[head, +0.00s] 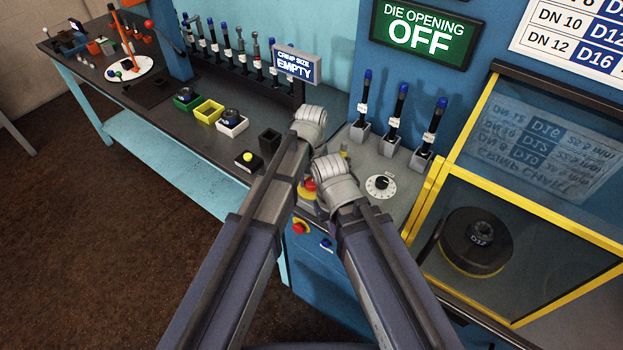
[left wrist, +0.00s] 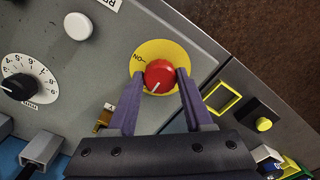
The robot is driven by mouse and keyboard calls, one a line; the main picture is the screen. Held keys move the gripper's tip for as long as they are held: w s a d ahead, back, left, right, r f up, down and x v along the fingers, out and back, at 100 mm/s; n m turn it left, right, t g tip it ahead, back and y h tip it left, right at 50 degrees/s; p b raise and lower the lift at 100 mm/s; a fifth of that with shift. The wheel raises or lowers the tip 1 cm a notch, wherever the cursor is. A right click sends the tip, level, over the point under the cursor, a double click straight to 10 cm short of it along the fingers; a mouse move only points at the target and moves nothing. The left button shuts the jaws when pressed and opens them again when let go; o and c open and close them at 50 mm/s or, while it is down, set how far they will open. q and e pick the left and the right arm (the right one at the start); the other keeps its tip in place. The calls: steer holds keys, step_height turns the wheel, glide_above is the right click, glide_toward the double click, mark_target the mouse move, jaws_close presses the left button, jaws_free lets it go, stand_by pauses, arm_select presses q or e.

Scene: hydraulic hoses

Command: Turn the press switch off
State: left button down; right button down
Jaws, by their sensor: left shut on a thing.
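The press switch is a red knob (left wrist: 159,75) on a round yellow plate (left wrist: 162,47) marked ON, in the left wrist view. A white line on the knob points toward the lower left, away from the ON mark at its upper left. My left gripper (left wrist: 160,74) has its two purple fingers on either side of the knob, shut on it. In the head view the red knob (head: 310,184) shows only partly between my arm links, and the fingers are hidden there. My right gripper is not seen.
A dial (head: 381,186) and three blue-tipped levers (head: 397,115) stand right of the switch. The yellow-framed press guard (head: 430,192) is farther right. A green sign (head: 418,32) reads DIE OPENING OFF. Small bins (head: 208,110) and a black block with a yellow button (head: 249,160) lie left.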

mark_target(312, 182)
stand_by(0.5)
arm_select(q)
steer(key=shift+c, duration=1.5)
jaws_free()
steer(key=shift+r, duration=0.1)
step_height(312, 182, up, 8)
steer(key=p, duration=0.8)
steer(key=shift+f, duration=0.2)
